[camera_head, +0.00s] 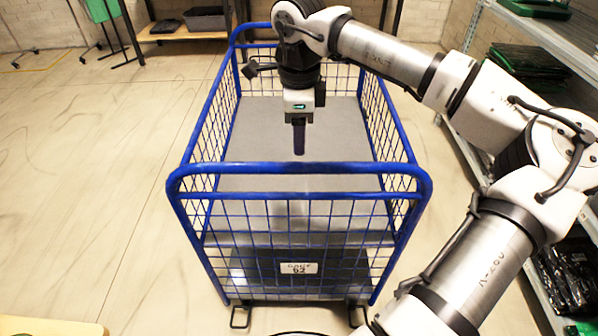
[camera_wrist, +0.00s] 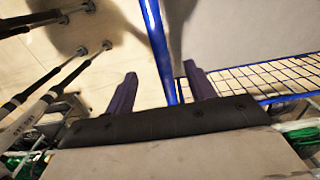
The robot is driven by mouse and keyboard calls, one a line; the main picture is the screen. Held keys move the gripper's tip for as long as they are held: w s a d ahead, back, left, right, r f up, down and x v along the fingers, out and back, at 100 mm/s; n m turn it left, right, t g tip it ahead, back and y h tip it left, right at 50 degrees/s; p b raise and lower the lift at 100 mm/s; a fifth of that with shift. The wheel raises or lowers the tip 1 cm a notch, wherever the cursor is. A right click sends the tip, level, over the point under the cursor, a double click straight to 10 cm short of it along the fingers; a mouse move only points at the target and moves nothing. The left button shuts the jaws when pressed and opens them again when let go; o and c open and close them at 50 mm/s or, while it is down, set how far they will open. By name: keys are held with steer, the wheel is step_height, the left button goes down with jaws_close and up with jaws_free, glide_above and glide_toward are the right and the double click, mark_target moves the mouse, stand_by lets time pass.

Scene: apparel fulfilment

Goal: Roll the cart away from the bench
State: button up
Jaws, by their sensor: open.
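The cart (camera_head: 299,168) is a blue tubular frame with wire-mesh sides, grey decks and a small number plate on its near end. It stands upright in the middle of the head view. My gripper (camera_head: 299,140) points down and appears above the grey upper deck, behind the near top rail. In the wrist view its two dark purple fingers (camera_wrist: 160,88) are apart. A blue tube (camera_wrist: 157,45) of the cart shows between them, and I cannot tell whether they touch it. A wooden bench (camera_head: 185,32) with a grey bin stands behind the cart at left.
A metal rack (camera_head: 540,45) with dark packed goods runs along the right side. A rolling garment stand (camera_head: 108,25) is at the back left. A wooden corner (camera_head: 50,327) shows at the lower left. The floor left of the cart is clear.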

mark_target(299, 163)
step_height(299, 163, down, 9)
steer(key=b, duration=0.6)
steer(key=shift+r, duration=0.1)
jaws_close()
